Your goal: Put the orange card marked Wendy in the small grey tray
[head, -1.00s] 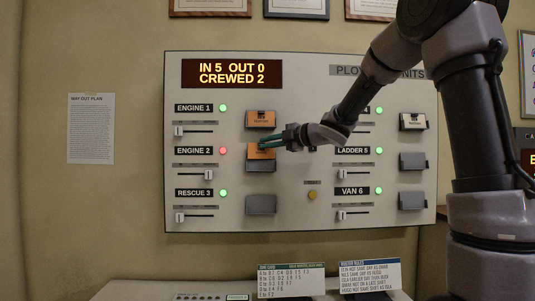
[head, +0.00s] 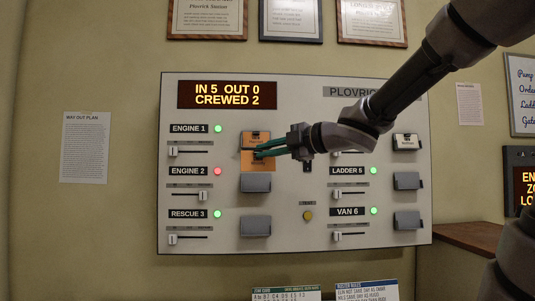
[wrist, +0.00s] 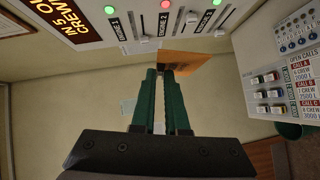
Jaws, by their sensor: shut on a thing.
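My gripper (head: 262,153) is shut on an orange card (head: 255,164) in front of the left column of the wall panel. The card's lower part shows just above the grey holder (head: 255,183) beside ENGINE 2. In the wrist view the orange card (wrist: 192,57) sticks out beyond the green fingertips (wrist: 167,72). Another orange card (head: 255,137) is in the holder beside ENGINE 1, just above the held one. The names on both cards are too small to read. I cannot make out a separate small grey tray.
The panel (head: 300,240) has empty grey holders beside RESCUE 3 (head: 255,226), LADDER 5 (head: 406,181) and VAN 6 (head: 407,220). A pale card (head: 405,141) sits in the upper right holder. A brown ledge (head: 468,237) is at the right.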

